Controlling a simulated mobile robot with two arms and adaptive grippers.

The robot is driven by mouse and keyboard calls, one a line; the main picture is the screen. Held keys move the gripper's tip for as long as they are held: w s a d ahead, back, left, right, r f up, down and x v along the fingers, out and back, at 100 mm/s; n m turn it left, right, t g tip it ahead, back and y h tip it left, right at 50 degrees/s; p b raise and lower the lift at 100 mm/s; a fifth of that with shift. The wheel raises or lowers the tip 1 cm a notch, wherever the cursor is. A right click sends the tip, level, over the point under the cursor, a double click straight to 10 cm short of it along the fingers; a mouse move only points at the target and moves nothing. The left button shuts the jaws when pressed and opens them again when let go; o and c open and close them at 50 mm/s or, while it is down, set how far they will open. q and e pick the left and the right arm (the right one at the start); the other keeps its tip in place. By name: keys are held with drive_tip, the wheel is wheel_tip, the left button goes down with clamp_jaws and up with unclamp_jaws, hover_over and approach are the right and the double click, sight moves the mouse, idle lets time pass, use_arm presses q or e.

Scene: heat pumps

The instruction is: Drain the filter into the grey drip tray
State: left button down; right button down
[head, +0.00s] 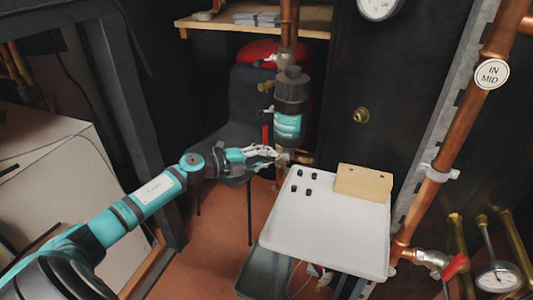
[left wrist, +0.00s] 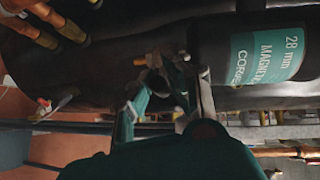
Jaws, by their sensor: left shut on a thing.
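The filter (head: 289,95) is a dark canister with a teal label, upright on a copper pipe in the head view. Its label (left wrist: 268,55) lies sideways in the left wrist view, reading "28 mm MAGNETIC". My left gripper (head: 276,153) is just below the filter, shut on a small fitting (left wrist: 157,82) at its bottom end. The fingers partly hide the fitting, so I cannot tell its exact shape. A grey tray (head: 258,276), apparently the drip tray, is low down, partly hidden by the white-topped table. My right gripper is out of view.
The white tabletop (head: 318,240) holds a wooden block (head: 363,182) and several small black pieces. A dark chair (head: 222,120) stands behind my left arm. Copper pipes, a red-handled valve (head: 455,266) and a gauge (head: 498,278) line the right side.

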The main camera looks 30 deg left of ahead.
use_arm(q)
drive_tip(key=shift+f, duration=0.15)
drive_tip(key=c, duration=1.3)
unclamp_jaws()
drive_tip(key=shift+o, duration=0.2)
drive_tip(key=v, duration=1.2)
drive_tip(key=shift+s+d, duration=0.1)
